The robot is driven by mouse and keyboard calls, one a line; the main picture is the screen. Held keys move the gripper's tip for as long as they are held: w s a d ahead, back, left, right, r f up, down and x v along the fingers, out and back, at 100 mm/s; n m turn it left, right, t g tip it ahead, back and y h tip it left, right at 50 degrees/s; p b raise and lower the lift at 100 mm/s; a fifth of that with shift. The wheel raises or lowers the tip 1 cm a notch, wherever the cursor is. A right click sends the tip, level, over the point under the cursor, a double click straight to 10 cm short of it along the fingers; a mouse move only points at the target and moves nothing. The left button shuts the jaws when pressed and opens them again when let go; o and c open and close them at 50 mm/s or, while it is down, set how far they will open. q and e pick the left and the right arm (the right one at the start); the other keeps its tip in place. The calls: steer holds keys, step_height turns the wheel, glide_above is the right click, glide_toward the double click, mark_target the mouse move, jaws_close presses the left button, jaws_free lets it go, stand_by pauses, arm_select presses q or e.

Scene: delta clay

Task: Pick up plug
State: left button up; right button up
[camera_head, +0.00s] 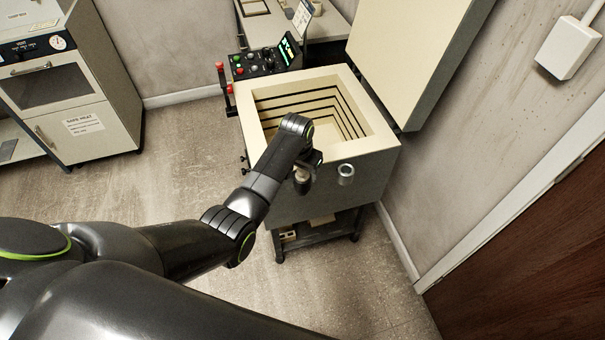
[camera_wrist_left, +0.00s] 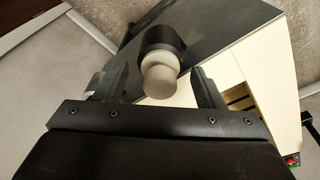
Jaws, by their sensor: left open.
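The plug (camera_wrist_left: 160,80) is a pale, stubby cylinder in the left wrist view. Its far end meets a dark round collar (camera_wrist_left: 160,42) at the kiln's dark side wall. My left gripper (camera_wrist_left: 152,88) is open, with one finger on each side of the plug and visible gaps between. In the head view, the left gripper (camera_head: 308,167) is at the kiln's front face, just below the rim. A small tan cylinder (camera_head: 302,185) shows under it, partly hidden, and seems to be the plug. My right gripper is not in view.
The kiln (camera_head: 375,143) stands open, its lid (camera_head: 408,50) raised at the right. A hollow metal tube (camera_head: 346,174) protrudes right of my gripper. A control panel (camera_head: 265,62) is behind left. A cabinet oven (camera_head: 75,90) stands far left. Floor in front is clear.

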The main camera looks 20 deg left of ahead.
arm_select(q)
steer(key=c, duration=1.1)
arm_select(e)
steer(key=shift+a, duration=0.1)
arm_select(q)
steer(key=shift+r, duration=0.1)
